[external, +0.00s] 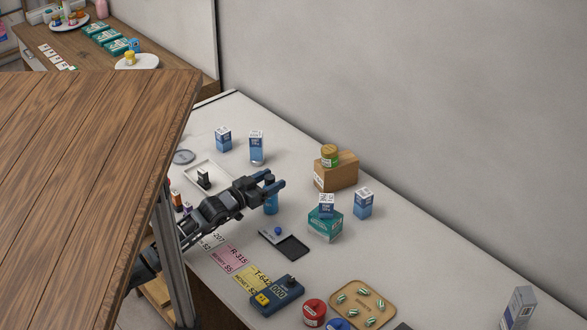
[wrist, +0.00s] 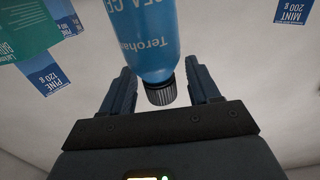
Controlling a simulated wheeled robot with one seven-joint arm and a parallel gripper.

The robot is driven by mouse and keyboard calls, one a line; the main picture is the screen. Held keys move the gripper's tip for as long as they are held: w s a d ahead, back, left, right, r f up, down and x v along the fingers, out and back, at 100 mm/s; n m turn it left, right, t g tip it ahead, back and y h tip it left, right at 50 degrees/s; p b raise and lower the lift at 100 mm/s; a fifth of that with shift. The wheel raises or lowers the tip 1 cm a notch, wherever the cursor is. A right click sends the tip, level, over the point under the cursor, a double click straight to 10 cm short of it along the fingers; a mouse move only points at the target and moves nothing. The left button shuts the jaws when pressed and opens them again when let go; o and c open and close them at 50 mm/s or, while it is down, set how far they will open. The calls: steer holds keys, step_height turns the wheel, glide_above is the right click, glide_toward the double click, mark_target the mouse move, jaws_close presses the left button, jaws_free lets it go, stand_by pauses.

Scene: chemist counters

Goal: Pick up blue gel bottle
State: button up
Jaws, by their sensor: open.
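The blue gel bottle (wrist: 152,40) has a dark ribbed cap and white lettering. In the wrist view it lies between the two fingers of my gripper (wrist: 163,88), with a gap visible on each side near the cap. In the external view my gripper (external: 273,189) is at the bottle (external: 271,203), which stands on the white counter. The fingers hide part of the bottle's top there. My gripper is open.
A black tray (external: 291,247) with a small blue ball beside it lies in front. A green box (external: 325,224) with a blue-white carton on it stands to the right, near another carton (external: 363,203). A white tray (external: 211,169) lies behind left. A wooden top (external: 90,150) blocks the left.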

jaws_close()
stand_by(0.4)
steer(key=shift+r, duration=0.15)
